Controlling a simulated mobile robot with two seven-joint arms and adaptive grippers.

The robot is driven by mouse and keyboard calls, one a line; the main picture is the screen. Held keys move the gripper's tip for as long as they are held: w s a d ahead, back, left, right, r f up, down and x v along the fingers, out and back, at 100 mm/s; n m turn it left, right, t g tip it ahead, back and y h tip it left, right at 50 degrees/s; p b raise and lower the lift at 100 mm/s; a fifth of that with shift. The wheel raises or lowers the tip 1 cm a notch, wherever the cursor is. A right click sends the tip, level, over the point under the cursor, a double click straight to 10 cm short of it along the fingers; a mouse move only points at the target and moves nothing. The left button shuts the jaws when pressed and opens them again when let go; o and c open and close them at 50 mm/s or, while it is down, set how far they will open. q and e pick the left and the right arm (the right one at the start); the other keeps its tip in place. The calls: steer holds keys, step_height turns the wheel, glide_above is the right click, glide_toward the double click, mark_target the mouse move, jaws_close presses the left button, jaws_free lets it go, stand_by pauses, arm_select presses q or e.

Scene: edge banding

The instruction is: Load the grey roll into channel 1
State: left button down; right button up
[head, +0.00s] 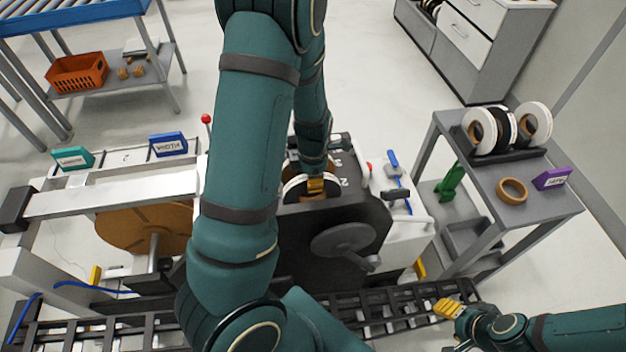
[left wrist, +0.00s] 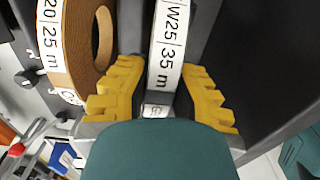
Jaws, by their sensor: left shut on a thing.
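My left gripper (left wrist: 160,97) has its yellow fingers on both sides of a pale roll (left wrist: 166,45) with a white label reading W25, 35 m. It is shut on this roll. The roll's own colour hardly shows behind the label, so I cannot tell if it is grey. In the head view the left gripper (head: 315,186) is down at the dark machine housing (head: 345,215), and the pale roll (head: 294,187) stands upright there, partly hidden by my arm. I cannot tell how deep it sits in a channel. My right gripper (head: 447,308) hangs empty at the lower right.
A brown roll (left wrist: 75,60) labelled 25 m stands beside the held roll. A grey cart (head: 500,180) at right carries several rolls, a tan ring (head: 512,190) and a purple sign (head: 552,178). A large brown disc (head: 140,230) is left of my arm. A black track (head: 380,310) runs in front.

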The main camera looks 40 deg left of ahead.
arm_select(q)
steer(key=shift+r, duration=0.15)
steer(key=shift+f, duration=0.35)
steer(key=c, duration=1)
jaws_free()
steer(key=shift+o, duration=0.2)
step_height(320, 180, up, 13)
steer(key=p, duration=0.3)
steer(key=shift+f+p, duration=0.15)
steer(key=shift+p, duration=0.25)
steer(key=shift+d, duration=0.1)
